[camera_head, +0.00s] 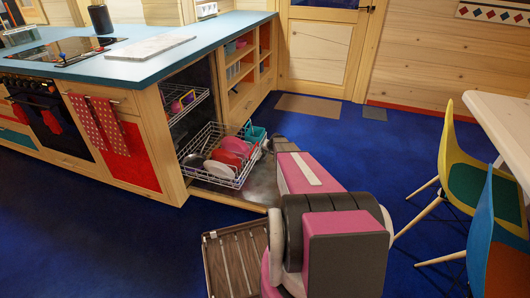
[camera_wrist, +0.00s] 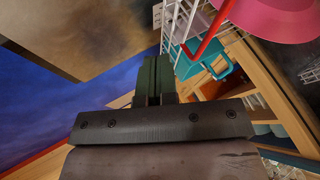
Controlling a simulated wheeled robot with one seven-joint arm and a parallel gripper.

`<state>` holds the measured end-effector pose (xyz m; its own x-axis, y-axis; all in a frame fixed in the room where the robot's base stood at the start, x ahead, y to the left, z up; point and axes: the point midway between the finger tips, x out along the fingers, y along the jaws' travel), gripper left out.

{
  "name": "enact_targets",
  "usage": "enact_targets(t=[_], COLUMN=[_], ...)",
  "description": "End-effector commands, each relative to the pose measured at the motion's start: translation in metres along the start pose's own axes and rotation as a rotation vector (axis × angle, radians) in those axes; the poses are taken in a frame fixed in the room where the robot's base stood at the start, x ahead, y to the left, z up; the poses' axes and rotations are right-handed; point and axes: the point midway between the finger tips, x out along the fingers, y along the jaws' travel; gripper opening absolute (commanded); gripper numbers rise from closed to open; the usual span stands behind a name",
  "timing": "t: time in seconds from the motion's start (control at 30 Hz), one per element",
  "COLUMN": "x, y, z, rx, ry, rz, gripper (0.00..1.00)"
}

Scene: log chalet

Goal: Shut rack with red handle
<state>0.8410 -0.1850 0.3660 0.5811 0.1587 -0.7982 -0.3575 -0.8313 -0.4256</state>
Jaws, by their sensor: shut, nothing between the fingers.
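The lower dishwasher rack (camera_head: 212,178) is a white wire basket pulled out over the lowered door (camera_head: 235,196). It holds red and pink dishes, a pan and a teal basket (camera_head: 256,134). In the wrist view, the red handle (camera_wrist: 208,36) runs along the white wire rack (camera_wrist: 182,18), near the teal basket (camera_wrist: 207,65). My gripper (camera_wrist: 155,75) is shut and empty, with its fingers just beside the rack's front and the red handle. I cannot tell whether they touch. In the head view my arm reaches to the rack's right end, and the fingertips are hard to make out.
An upper rack (camera_head: 184,102) sits inside the dishwasher under the blue counter (camera_head: 150,62). Open shelves (camera_head: 243,75) stand to its right. Chairs (camera_head: 465,170) and a white table (camera_head: 505,125) stand at the right. The blue floor (camera_head: 120,235) is clear at the left.

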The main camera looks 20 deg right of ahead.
Motion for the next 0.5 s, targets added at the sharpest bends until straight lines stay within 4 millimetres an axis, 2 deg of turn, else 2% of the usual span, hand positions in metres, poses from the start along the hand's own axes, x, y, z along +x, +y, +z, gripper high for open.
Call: enact_targets(t=[0.43, 0.5], x=[0.084, 0.088], y=[0.0, -0.012], z=[-0.002, -0.001], rx=[0.0, -0.003], ry=[-0.001, 0.0], rz=[0.0, -0.001], gripper=[0.0, 0.0])
